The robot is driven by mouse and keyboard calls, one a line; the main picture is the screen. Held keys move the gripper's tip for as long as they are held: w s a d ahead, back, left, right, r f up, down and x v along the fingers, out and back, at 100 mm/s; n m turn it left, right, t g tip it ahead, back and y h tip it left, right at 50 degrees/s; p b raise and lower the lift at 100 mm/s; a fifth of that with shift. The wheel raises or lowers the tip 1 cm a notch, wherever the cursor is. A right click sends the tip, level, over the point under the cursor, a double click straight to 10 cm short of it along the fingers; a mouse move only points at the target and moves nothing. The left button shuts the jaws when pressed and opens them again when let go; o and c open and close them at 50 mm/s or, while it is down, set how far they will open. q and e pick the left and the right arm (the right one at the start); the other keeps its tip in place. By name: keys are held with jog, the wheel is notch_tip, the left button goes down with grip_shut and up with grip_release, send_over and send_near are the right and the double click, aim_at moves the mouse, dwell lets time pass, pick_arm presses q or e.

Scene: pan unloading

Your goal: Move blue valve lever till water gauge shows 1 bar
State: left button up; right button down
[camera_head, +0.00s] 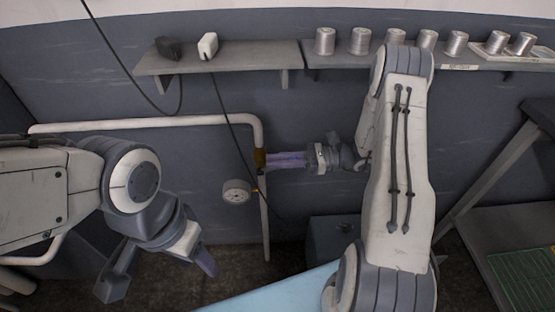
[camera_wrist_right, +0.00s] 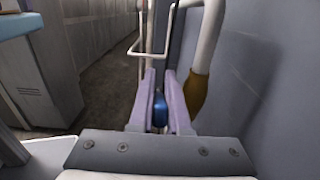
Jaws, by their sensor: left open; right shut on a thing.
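The blue valve lever (camera_wrist_right: 159,112) shows in the right wrist view between the two purple fingers of my right gripper (camera_wrist_right: 161,105). In the head view my right gripper (camera_head: 286,160) is at the brass valve (camera_head: 260,158) on the white pipe, shut on the lever, which is mostly hidden there by the fingers. The round water gauge (camera_head: 237,192) sits on the pipe below and left of the valve; its reading is too small to tell. My left gripper (camera_head: 160,275) is open and empty at the lower left, apart from the pipe and gauge.
A white pipe (camera_head: 150,122) runs along the wall and bends down at the valve. A shelf above (camera_head: 220,60) holds a black and a white device with hanging cables. A light-blue surface (camera_head: 270,292) lies below.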

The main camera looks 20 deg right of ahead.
dwell(0.8)
jog(key=shift+a+r+h+p, duration=0.15)
jog(key=shift+r+h+p, duration=0.25)
jog(key=shift+p, duration=0.6)
jog(key=shift+f, duration=0.25)
jog(key=c, duration=0.9)
grip_release()
jog(key=v, duration=1)
jog(key=shift+d+r, duration=0.2)
